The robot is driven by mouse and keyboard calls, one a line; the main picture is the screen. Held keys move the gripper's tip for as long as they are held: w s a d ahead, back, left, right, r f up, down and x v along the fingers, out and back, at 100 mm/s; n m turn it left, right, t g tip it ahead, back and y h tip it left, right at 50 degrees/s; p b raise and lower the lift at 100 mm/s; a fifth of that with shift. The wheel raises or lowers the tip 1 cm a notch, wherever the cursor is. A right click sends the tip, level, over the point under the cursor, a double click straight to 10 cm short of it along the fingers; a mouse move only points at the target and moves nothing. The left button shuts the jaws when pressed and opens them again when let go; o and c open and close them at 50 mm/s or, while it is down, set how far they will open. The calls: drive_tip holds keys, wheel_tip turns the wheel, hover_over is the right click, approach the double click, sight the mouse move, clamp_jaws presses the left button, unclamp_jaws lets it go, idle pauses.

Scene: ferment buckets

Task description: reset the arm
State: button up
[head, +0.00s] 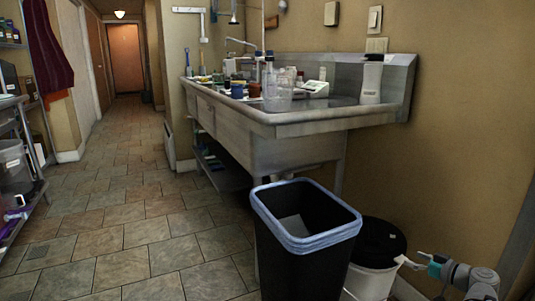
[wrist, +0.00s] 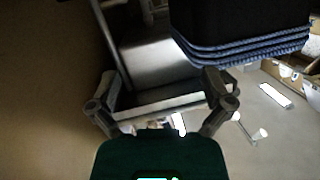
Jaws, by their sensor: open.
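My gripper (wrist: 163,100) is open in the wrist view, with its two dark fingers spread apart and nothing seen between them. In the head view, part of my arm (head: 462,277) shows at the bottom right, just right of the white bucket with a black lid (head: 376,250). A black bin with a blue liner rim (head: 305,245) stands left of that bucket. A black thing with blue edging, likely this bin (wrist: 240,25), fills the top of the wrist view.
A steel sink bench (head: 290,148) with bottles and jugs runs along the right wall (head: 460,130). The wall is close to my arm. A shelf rack (head: 28,150) stands at the far left. The tiled floor (head: 130,215) between them is clear.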

drive_tip(key=s+a+f+m+g+h+p, duration=0.15)
drive_tip(key=a+g+p, duration=0.35)
drive_tip(key=a, duration=0.7)
drive_tip(key=s+a+f+m+g+h+p, duration=0.15)
drive_tip(key=a+g+p, duration=0.4)
drive_tip(key=a, duration=0.65)
drive_tip(key=s+a+r+m+g+h+p, duration=0.1)
drive_tip(key=s+a+r+g+h+p, duration=0.3)
drive_tip(key=a, duration=0.3)
wheel_tip(320, 180, up, 38)
drive_tip(key=t+h+p, duration=0.1)
drive_tip(key=p, duration=3.7)
drive_tip(key=shift+d+f, duration=0.15)
drive_tip(key=shift+d, duration=0.1)
drive_tip(key=shift+s+d, duration=0.1)
